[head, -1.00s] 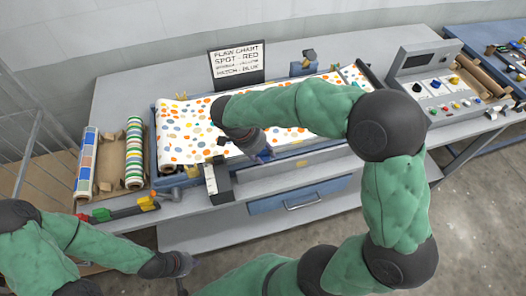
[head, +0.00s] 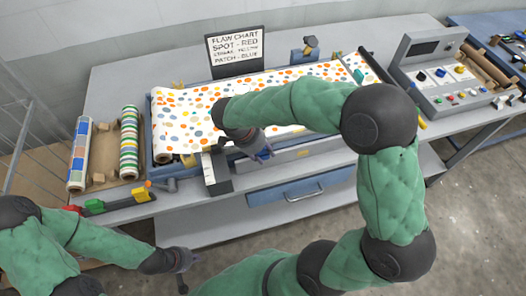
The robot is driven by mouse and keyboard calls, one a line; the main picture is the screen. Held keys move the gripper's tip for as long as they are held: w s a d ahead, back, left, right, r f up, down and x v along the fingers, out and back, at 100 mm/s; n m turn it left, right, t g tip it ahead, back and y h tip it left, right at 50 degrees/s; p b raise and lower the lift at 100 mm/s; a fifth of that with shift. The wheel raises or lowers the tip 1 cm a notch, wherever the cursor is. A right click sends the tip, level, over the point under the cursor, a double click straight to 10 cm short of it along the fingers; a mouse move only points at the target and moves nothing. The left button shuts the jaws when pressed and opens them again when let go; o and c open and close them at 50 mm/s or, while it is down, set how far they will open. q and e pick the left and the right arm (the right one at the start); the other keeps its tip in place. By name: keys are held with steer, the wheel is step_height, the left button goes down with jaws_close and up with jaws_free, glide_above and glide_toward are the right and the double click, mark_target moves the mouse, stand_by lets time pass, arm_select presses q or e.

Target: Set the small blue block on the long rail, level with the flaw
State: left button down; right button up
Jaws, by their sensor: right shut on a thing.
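My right gripper (head: 264,151) is over the front edge of the dotted web, pointing down at the long rail (head: 290,166) along the front of the press. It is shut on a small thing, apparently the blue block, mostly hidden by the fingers. I cannot tell whether it touches the rail. My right forearm covers part of the dotted web (head: 190,122), and I cannot make out a flaw on it. The flaw chart (head: 236,50) behind lists spot red and patch blue; its middle line is hard to read. My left gripper (head: 187,271) is low, in front of the table, apparently open and empty.
Red, green (head: 94,206) and yellow (head: 141,195) blocks lie at the front left. A dark stand with a white scale (head: 209,176) is left of my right gripper. A control console (head: 440,75) stands right.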

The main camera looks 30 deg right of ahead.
steer(key=shift+f+b, duration=0.5)
steer(key=shift+b, duration=0.1)
stand_by(0.3)
steer(key=o, duration=0.9)
steer(key=shift+o, duration=0.2)
steer(key=v, duration=1.2)
